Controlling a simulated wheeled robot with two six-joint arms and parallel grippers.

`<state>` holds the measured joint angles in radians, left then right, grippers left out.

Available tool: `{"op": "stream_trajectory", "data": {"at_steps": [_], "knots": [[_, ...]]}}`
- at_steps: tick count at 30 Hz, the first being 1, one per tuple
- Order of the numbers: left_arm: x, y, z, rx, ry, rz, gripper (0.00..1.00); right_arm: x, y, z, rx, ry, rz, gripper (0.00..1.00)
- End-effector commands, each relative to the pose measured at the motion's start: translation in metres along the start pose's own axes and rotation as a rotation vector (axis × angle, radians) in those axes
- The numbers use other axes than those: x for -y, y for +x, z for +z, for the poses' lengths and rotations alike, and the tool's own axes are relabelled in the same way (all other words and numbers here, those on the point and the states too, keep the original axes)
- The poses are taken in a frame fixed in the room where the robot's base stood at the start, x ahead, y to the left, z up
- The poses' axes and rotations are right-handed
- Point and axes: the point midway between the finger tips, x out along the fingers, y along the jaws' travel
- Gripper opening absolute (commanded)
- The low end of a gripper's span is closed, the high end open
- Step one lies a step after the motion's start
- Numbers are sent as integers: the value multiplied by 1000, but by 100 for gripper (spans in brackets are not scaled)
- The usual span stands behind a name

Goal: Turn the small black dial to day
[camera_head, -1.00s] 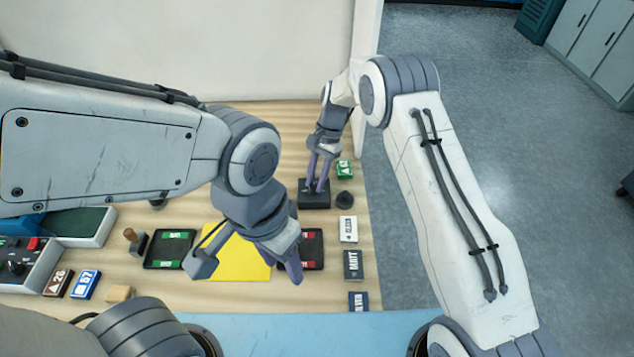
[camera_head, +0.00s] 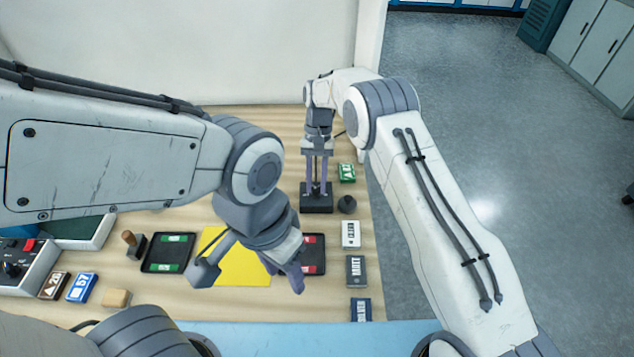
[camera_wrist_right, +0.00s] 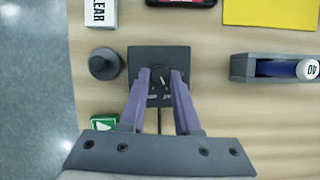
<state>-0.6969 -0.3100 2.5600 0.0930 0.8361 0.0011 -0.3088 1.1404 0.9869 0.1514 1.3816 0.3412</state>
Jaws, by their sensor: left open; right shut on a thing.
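The small black dial (camera_wrist_right: 159,88) sits on a dark square base (camera_wrist_right: 158,55) with faint light marks around it, too small to read. The base (camera_head: 317,207) also shows near the right side of the table in the head view. My right gripper (camera_head: 316,190) comes down over the base. In the right wrist view my right gripper (camera_wrist_right: 160,80) has its two purple fingers on either side of the dial, shut on it. Which mark the dial points to cannot be told. My left gripper (camera_head: 248,274) is open and empty above the yellow sheet (camera_head: 232,250).
A round black knob (camera_head: 347,204) stands right of the base, with a green box (camera_head: 347,173) behind it. White (camera_head: 351,234) and grey (camera_head: 356,271) boxes lie along the right edge. A black tray (camera_head: 314,254) lies in front. A grey holder with a roll (camera_wrist_right: 275,68) shows in the wrist view.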

Motion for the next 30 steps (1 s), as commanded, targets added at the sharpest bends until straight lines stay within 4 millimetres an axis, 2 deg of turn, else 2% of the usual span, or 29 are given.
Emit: {"op": "stream_trajectory", "data": {"at_steps": [10, 11, 12, 13, 24, 26, 30], "knots": [[0, 0, 0, 0, 0, 0, 50, 0, -1, 0, -2, -2, 1, 0], [0, 0, 0, 0, 0, 0, 50, 0, -1, 0, -2, -2, 1, 35], [0, 0, 0, 0, 0, 0, 50, 0, -1, 0, -2, -2, 1, 50], [0, 0, 0, 0, 0, 0, 50, 0, -1, 0, -2, -1, 1, 61], [0, 1, 0, 0, 0, 0, 50, 0, -2, -1, -2, -1, 0, 61], [0, 4, 0, 0, 0, 0, 50, 0, -6, -1, -3, -1, -1, 61], [1, 12, 1, 0, 0, 0, 50, 0, -27, -2, -7, -1, -2, 61]]}}
